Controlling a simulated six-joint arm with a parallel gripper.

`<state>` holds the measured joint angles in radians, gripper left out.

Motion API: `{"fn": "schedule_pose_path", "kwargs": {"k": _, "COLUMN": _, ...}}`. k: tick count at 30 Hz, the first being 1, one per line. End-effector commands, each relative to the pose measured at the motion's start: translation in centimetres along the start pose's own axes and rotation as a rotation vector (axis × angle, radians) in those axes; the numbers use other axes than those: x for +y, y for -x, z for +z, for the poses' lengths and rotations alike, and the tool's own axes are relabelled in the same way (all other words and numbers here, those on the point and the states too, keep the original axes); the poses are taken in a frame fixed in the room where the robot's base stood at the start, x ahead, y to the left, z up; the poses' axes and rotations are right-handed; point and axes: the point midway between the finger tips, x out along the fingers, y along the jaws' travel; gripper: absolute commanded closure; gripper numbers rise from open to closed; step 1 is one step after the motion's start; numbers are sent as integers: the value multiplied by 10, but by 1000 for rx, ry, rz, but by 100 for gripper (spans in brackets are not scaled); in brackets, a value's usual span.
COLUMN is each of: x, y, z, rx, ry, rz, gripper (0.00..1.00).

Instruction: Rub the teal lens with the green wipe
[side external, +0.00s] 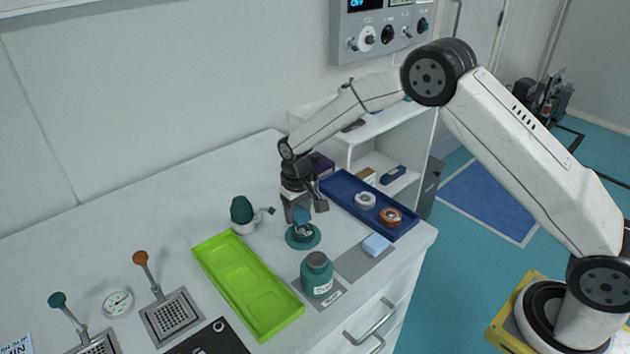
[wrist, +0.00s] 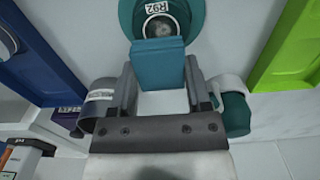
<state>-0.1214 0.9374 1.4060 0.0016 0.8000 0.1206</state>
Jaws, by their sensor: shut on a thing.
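My gripper (wrist: 160,85) is shut on a teal-green block-like wipe (wrist: 157,62), which points away from the wrist. In the side view my gripper (side external: 300,217) reaches down over the round teal lens piece (side external: 303,238) on the white table. The wipe overlaps the near edge of the lens in this view. I cannot tell whether they touch.
A blue tray (side external: 340,187) holds a white ring (side external: 365,200) and an orange ring (side external: 390,217). A lime tray (side external: 246,285), a teal jar (side external: 317,275), a dark-green-topped bottle (side external: 242,211) and a light blue block (side external: 376,244) stand nearby. The table's back left is clear.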

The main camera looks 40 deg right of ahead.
Motion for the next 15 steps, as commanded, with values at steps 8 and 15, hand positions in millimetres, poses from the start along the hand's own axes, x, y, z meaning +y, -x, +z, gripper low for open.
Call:
{"fn": "schedule_pose_path", "kwargs": {"k": 8, "x": -2, "y": -14, "z": 10, "rx": -1, "ry": 1, "rz": 0, "gripper": 93}}
{"fn": "schedule_pose_path", "kwargs": {"k": 15, "x": -5, "y": -17, "z": 28, "rx": -2, "ry": 1, "rz": 0, "gripper": 93}}
